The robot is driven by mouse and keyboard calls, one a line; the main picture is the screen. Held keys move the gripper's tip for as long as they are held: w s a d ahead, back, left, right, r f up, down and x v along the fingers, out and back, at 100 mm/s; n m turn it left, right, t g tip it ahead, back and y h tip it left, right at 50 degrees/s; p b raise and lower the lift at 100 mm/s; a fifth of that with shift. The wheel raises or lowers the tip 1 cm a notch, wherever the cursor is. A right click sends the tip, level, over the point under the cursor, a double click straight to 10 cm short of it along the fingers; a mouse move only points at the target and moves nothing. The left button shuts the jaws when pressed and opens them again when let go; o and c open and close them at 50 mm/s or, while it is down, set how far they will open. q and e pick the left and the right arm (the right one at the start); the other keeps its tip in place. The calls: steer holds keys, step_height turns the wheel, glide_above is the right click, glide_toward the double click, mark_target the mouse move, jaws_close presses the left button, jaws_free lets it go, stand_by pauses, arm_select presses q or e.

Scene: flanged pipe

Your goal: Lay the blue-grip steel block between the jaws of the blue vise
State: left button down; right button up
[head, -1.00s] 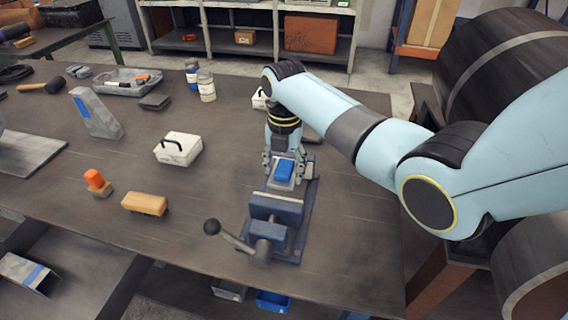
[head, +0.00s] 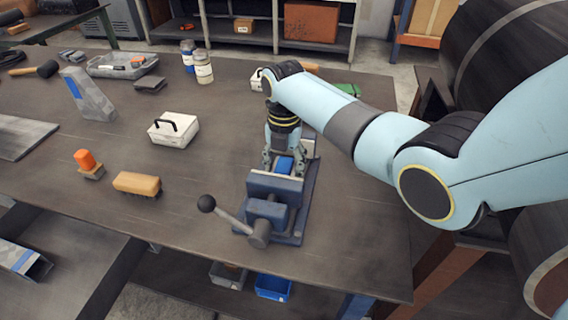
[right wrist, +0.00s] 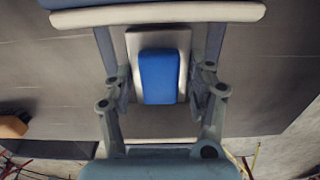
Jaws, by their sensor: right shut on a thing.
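The blue vise (head: 268,210) stands on the workbench, with its front jaw (head: 275,185) towards me and its handle at the left. My right gripper (head: 284,163) is shut on the steel block, whose blue grip (head: 285,165) shows just behind the front jaw. The front jaw hides the block's lower part. In the right wrist view the steel block (right wrist: 183,42) with its blue grip (right wrist: 158,76) sits between the fingers (right wrist: 160,88). A pale jaw edge (right wrist: 160,15) runs across the top. I cannot tell whether the block touches the vise bed. My left gripper is out of view.
A white case (head: 174,130), a wooden brush (head: 136,184) and an orange-topped stamp (head: 88,163) lie left of the vise. Two jars (head: 203,67), a grey tray (head: 122,65) and an angled steel piece (head: 88,95) stand farther back. The bench right of the vise is mostly clear.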

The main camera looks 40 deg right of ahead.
mark_target(284, 164)
steer(key=o, duration=1.7)
steer(key=shift+c, duration=0.2)
step_height(284, 164, up, 12)
